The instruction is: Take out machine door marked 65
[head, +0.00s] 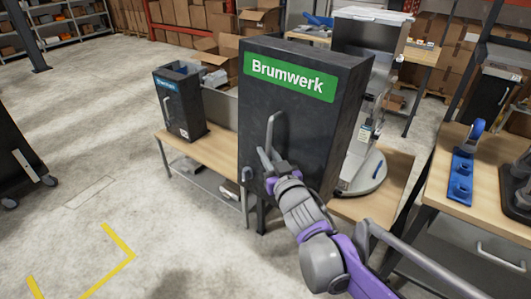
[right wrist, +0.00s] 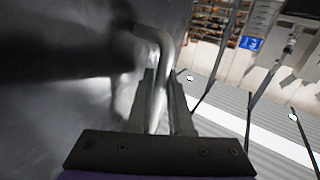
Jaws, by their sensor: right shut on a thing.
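A dark machine door (head: 262,125) with a green "Brumwerk" label (head: 290,77) faces me in the head view. A grey bar handle (head: 272,128) stands out from its front. My right gripper (head: 269,160) is at the lower part of this handle. In the right wrist view, the fingers (right wrist: 160,98) are shut on the bent metal handle (right wrist: 160,42), with the dark surface to the left. The number 65 cannot be read in either view. The door looks closed against the machine body. My left gripper is not in view.
A smaller dark machine with a blue label (head: 182,105) stands on a wooden table (head: 215,150) at left. A metal machine with a round base (head: 362,178) stands behind right. Another table (head: 480,195) holds blue parts. Open floor lies front left.

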